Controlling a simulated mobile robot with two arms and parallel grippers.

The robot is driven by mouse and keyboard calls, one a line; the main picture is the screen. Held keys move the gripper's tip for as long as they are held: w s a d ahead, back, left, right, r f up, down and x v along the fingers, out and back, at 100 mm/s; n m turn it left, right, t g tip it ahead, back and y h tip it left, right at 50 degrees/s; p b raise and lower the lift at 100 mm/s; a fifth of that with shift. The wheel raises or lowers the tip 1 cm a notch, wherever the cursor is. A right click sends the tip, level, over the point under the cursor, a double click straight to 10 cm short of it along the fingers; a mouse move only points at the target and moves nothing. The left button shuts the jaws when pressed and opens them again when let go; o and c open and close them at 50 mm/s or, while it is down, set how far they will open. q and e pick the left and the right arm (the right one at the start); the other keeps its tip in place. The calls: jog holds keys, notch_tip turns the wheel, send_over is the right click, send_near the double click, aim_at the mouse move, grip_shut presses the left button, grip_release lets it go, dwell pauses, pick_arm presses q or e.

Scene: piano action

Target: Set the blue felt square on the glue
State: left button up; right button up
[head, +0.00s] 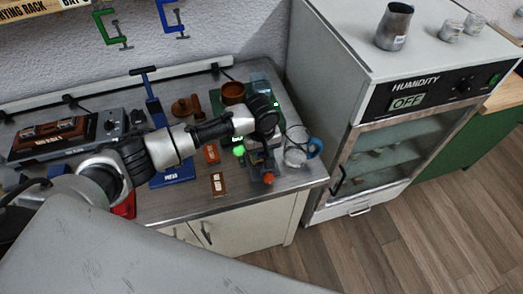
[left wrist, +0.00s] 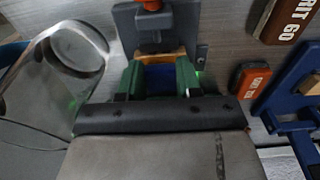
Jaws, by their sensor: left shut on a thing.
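My left gripper (head: 261,140) reaches down over a small grey vise (head: 264,166) with an orange knob, near the right front of the bench. In the left wrist view the green fingers of my left gripper (left wrist: 160,80) are shut on the blue felt square (left wrist: 159,76), which shows between them. A tan wooden piece (left wrist: 160,57) shows just beyond the felt, in front of the vise (left wrist: 150,24). I cannot tell whether felt and wood touch. The glue cannot be made out. My right gripper is not in view.
A clear mug (head: 296,150) with a blue handle stands close right of the vise. Small orange-brown blocks (head: 218,184) and a blue press (head: 172,170) are to the left. The humidity cabinet (head: 375,125) stands right of the bench.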

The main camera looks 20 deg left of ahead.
pick_arm(q)
jog(key=shift+f, duration=0.4)
jog(key=o, duration=1)
jog(key=shift+c, duration=0.2)
